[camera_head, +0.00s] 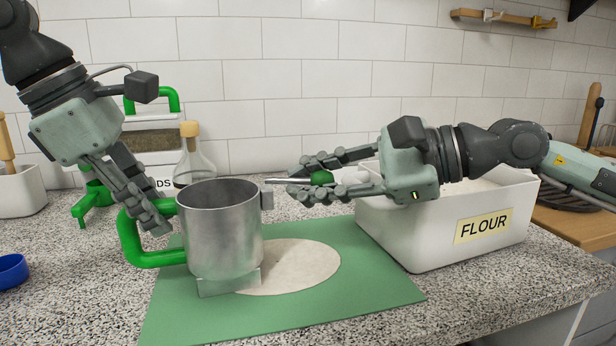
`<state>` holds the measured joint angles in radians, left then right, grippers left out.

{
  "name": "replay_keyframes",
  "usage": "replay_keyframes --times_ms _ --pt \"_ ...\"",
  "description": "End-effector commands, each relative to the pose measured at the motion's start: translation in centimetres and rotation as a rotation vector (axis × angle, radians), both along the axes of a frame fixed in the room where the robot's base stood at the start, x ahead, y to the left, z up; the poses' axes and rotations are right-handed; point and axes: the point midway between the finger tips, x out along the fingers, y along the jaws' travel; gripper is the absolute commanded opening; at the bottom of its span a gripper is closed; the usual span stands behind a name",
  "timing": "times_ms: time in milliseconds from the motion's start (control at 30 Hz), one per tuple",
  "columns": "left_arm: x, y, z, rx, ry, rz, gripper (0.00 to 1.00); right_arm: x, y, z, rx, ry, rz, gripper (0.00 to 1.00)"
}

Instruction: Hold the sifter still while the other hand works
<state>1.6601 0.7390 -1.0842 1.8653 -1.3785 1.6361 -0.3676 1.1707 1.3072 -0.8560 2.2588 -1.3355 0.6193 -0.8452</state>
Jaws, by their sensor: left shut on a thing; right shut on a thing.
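The sifter (222,235) is a metal cup with a green handle (135,245) on its left side. It stands upright over the green mat (375,285). My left gripper (157,216) is shut on the green handle near its top. A thin metal crank rod (278,181) reaches out to the right from the sifter's upper side and ends in a green knob (321,177). My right gripper (304,179) is shut on this knob, with a finger above and below it. A round pale patch of flour (305,265) lies on the mat under and beside the sifter. The sifter's inner bottom is hidden.
A white bin labelled FLOUR (420,235) stands at the right, under my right arm. A glass flask (194,160) and a green-framed container (150,140) stand behind the sifter. A blue bowl (12,271) sits at the left edge. The mat's front right is clear.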

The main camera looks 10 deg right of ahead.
Motion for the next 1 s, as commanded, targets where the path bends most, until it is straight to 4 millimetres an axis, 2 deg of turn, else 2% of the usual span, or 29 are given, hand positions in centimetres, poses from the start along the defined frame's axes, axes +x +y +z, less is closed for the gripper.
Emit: replay_keyframes --times_ms 400,867,900,1000 --pt "-0.10 -0.19 0.07 -0.004 -0.001 -0.005 0.00 -0.84 0.38 -0.33 -0.001 0.006 -0.131 0.00" --pt "-0.09 -0.19 0.09 -0.005 -0.002 -0.005 0.00 -0.83 0.37 -0.18 0.004 0.005 -0.146 0.00" --pt "-0.09 -0.19 0.09 -0.005 -0.002 -0.005 0.00 -0.83 0.37 -0.18 0.004 0.005 -0.146 0.22" --pt "-0.07 -0.16 0.10 -0.004 -0.001 -0.004 0.00 -0.82 0.35 -0.14 0.004 0.004 -0.145 0.34"
